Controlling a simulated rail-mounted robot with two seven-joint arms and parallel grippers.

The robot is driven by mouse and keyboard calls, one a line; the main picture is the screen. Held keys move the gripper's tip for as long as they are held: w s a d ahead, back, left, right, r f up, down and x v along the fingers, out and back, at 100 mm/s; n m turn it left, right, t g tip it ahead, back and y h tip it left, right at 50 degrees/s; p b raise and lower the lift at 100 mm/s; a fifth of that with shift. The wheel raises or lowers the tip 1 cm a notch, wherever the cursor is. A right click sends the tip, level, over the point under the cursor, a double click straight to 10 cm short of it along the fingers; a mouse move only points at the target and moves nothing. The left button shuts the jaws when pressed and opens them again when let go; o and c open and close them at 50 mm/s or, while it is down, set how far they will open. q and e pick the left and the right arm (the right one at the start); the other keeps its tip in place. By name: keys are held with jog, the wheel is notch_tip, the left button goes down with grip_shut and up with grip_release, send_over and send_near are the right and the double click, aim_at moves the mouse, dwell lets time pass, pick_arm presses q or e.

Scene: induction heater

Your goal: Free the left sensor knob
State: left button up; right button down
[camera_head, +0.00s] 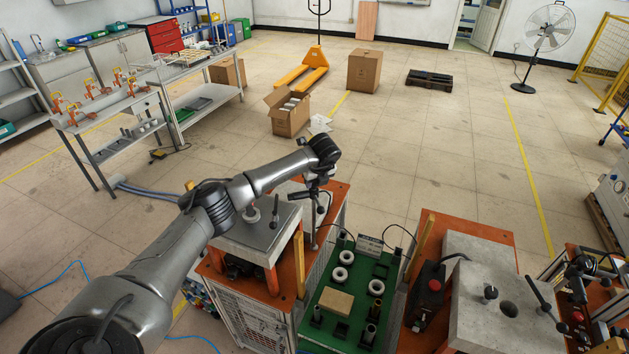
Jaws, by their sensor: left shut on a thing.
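My left arm comes in from the lower left and reaches over the left heater station. My left gripper (316,188) points down at the station's right back corner. It is shut on a small dark part at the top of an upright metal post (314,236), where the left sensor knob appears to be. The fingers and wrist mostly hide the knob, so its exact shape cannot be told. The left heater's grey top plate (258,240) carries a round knob and a black handle left of the gripper. My right gripper is not in view.
A green board (320,338) with white rings, a tan block and dark cylinders lies right of the left station. A second heater with a grey block (505,325) stands further right. Behind, the floor is open up to a cardboard box (289,117).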

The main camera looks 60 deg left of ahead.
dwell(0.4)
pick_arm(q)
jog(key=o, duration=0.9)
jog(key=shift+b+v, duration=1.15)
jog(key=shift+v, duration=5.75)
jog(key=shift+a, duration=0.1)
